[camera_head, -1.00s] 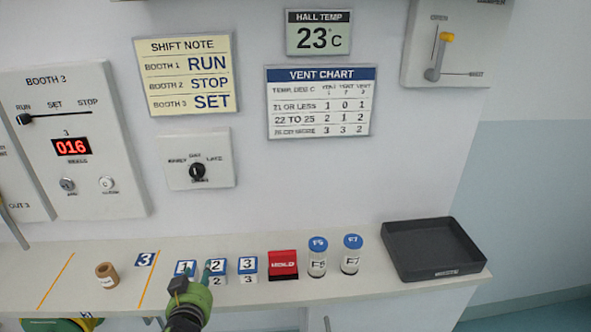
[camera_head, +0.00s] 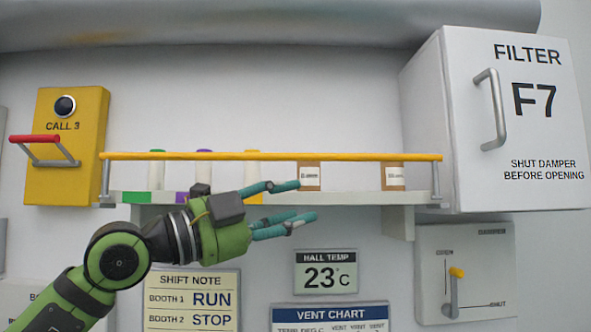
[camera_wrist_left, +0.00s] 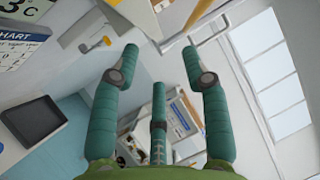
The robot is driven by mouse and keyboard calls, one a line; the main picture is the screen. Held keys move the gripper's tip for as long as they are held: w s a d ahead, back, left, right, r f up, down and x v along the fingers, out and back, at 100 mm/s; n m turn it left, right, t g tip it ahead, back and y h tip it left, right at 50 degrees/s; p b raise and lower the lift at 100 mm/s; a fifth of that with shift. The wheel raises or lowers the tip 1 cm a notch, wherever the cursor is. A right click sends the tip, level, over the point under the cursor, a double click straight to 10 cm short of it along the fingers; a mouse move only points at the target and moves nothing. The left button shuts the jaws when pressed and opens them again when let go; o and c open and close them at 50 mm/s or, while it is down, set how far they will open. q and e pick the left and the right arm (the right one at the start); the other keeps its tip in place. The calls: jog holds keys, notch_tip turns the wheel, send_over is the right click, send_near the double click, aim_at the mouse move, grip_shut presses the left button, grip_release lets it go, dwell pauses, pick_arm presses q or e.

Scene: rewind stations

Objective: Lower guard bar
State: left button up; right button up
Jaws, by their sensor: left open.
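The guard bar (camera_head: 350,157) is a long yellow rail running level across the front of the shelf, on a grey upright at each end. It stands above the shelf board (camera_head: 350,198), in front of the things on it. My left gripper (camera_head: 307,201) is open and empty, its teal fingers pointing right. In the head view it shows just below the bar's middle, overlapping the shelf edge; I cannot tell whether it touches. The left wrist view shows its spread fingers (camera_wrist_left: 160,68) with nothing between them. My right gripper is not in view.
Bottles and cardboard-coloured containers (camera_head: 393,177) stand behind the bar. A white filter box (camera_head: 440,120) juts out on the right, a yellow call box (camera_head: 85,185) with a red-topped lever is on the left. A damper panel (camera_head: 490,270) is below right.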

aim_at(290, 160)
pick_arm(q)
jog(key=a+r+t+y, duration=0.1)
jog(key=r, duration=0.1)
jog(key=a+r+n+t+y, duration=0.1)
jog(key=r, duration=0.1)
jog(key=a+r+n+t+y, duration=0.1)
jog(key=a+r+y, duration=0.1)
jog(key=r, duration=0.1)
jog(key=shift+s+t+p, duration=0.2)
jog(key=shift+t+p, duration=0.1)
jog(key=shift+t, duration=0.1)
jog(key=p+x, duration=0.4)
jog(key=x, duration=0.2)
jog(key=shift+w+d+f+p, duration=0.1)
jog(key=shift+w+d+p, duration=0.2)
jog(key=shift+d+p, duration=0.05)
jog(key=shift+c, duration=0.4)
grip_shut()
